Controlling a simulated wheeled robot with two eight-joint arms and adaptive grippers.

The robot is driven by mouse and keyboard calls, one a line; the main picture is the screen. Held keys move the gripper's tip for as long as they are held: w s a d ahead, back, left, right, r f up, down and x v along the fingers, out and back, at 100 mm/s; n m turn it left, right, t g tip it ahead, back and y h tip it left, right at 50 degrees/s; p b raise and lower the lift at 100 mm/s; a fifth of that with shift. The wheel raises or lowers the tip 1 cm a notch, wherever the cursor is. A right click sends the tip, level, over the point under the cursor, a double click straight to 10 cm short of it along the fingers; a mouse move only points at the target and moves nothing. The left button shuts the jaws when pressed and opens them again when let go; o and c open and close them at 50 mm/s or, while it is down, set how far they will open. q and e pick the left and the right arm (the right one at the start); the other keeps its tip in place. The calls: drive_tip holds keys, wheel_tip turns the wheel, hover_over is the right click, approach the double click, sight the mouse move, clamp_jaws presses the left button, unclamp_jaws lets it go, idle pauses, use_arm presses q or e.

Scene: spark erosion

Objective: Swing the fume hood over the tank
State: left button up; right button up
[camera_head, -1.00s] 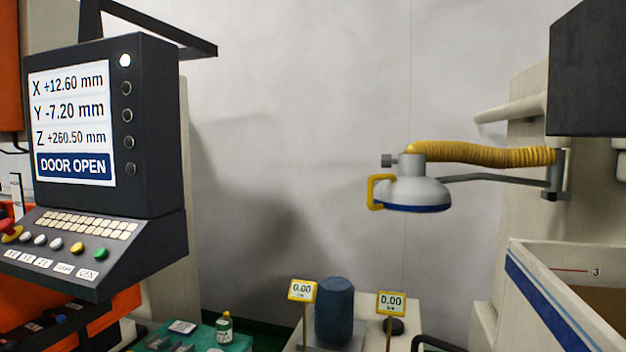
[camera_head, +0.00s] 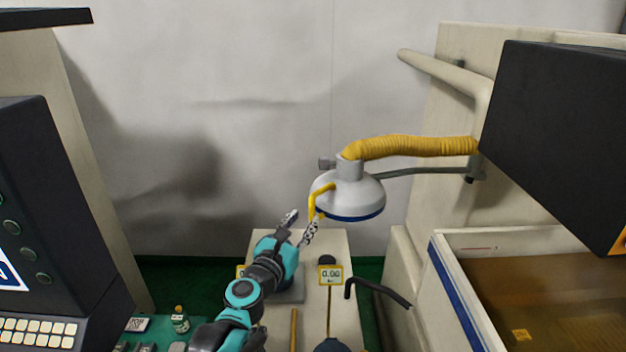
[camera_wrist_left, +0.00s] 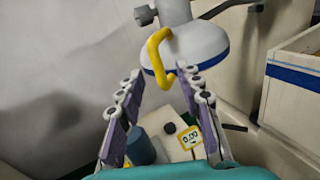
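The fume hood (camera_head: 348,192) is a white dome with a blue rim, a yellow handle (camera_head: 315,199) and a yellow ribbed hose (camera_head: 415,147), on a thin grey arm from the right. It hangs left of the tank (camera_head: 450,286), a pale open box with a blue stripe and brownish contents. My left gripper (camera_head: 299,226) is open, just below and left of the handle. In the left wrist view the handle (camera_wrist_left: 157,58) shows ahead, between the spread fingers (camera_wrist_left: 163,103) and apparently beyond their tips. My right gripper is not in view.
A pale stand (camera_head: 340,250) with yellow-framed displays (camera_head: 330,275) is below the hood. A dark control console (camera_head: 60,210) stands at left, and a large dark box (camera_head: 560,130) overhangs the tank. The wall behind the hood is clear.

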sight(311, 204)
use_arm(q)
drive_tip(key=shift+n, duration=0.5)
drive_tip(key=x, duration=0.5)
drive_tip(key=p+x, duration=0.1)
drive_tip(key=x, duration=0.2)
drive_tip(key=shift+w+a+r, duration=0.2)
drive_tip(key=shift+w+r, duration=0.05)
drive_tip(key=shift+w, duration=0.05)
clamp_jaws()
